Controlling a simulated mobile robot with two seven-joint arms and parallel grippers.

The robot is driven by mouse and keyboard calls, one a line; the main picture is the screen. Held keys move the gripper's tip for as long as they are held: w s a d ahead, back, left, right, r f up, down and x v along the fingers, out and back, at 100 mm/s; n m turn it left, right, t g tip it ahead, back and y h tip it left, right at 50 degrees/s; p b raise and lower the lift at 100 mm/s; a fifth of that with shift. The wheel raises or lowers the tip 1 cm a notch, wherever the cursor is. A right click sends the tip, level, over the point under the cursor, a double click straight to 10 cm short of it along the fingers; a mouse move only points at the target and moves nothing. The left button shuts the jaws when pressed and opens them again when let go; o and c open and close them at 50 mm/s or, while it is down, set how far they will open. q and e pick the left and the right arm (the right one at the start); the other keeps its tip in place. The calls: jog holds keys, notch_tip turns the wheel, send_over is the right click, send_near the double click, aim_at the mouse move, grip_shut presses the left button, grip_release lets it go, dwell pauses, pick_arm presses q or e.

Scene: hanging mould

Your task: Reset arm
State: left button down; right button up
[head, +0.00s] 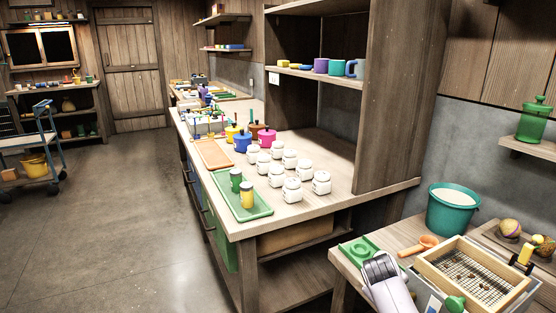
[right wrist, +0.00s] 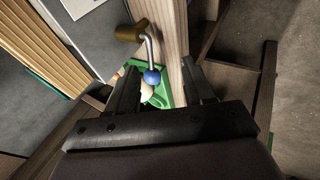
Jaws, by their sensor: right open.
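My right gripper (right wrist: 161,68) shows in the right wrist view with its two dark fingers apart. A bent metal rod (right wrist: 151,50) with a blue ball (right wrist: 152,77) on its end shows between the fingers; I cannot tell whether it touches them. A whitish rounded thing (right wrist: 147,91) and a green piece (right wrist: 165,96) lie beyond the ball. In the head view a pale part of my arm rises at the bottom, in front of the small bench (head: 402,233); its fingers are not visible there. My left gripper is in neither view.
The small bench holds a green tray (head: 359,250), an orange scoop (head: 419,245), a teal bucket (head: 453,210) and a wooden framed sieve (head: 474,277). The long bench (head: 290,223) carries several white jars and a green tray (head: 240,201).

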jog(key=s+a+f+m+y, duration=0.1)
jog(key=s+f, duration=0.1)
jog(key=s, duration=0.8)
jog(key=s+f+m+y, duration=0.1)
jog(key=s+f, duration=0.2)
jog(key=s, duration=0.6)
jog(key=s+a+r+m+g+y, duration=0.1)
jog(key=s+a+r+y, duration=0.15)
jog(key=s, duration=0.65)
jog(key=s+a+r+y, duration=0.1)
jog(key=s+a+r, duration=0.25)
jog(key=s, duration=0.45)
jog(key=w+a+f+t+y+p, duration=0.1)
jog(key=w+a+f+t, duration=0.2)
jog(key=w+f+t, duration=0.3)
jog(key=shift+f+t+y, duration=0.3)
jog(key=shift+f+y, duration=0.05)
jog(key=shift+f, duration=0.95)
jog(key=shift+w, duration=0.15)
dwell(2.3)
